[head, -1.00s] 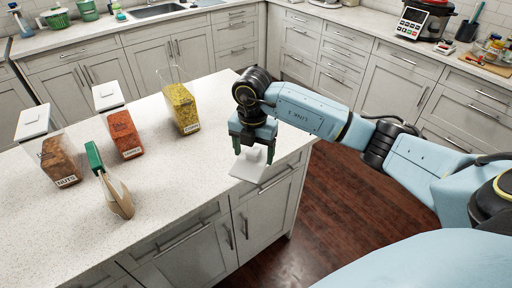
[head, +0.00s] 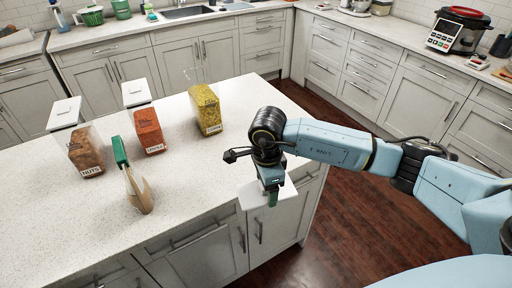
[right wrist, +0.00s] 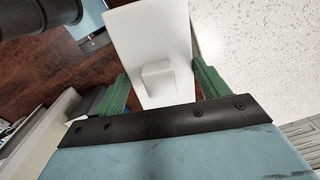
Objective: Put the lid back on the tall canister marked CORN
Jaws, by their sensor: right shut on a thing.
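The tall clear canister (head: 206,112) with yellow contents stands open at the back of the island; its label is too small to read surely. My right gripper (head: 271,190) is shut on the knob of a white lid (head: 285,194), held near the island's front edge, to the right of and nearer than the canister. In the right wrist view the lid (right wrist: 147,30) lies flat beyond the fingers, its block-shaped knob (right wrist: 157,78) between the green fingertips (right wrist: 160,85). My left gripper is not in view.
Two lidded canisters, one brown (head: 86,152) and one orange-red (head: 148,130), stand left of the yellow one. The counter between the bag and my right gripper is clear.

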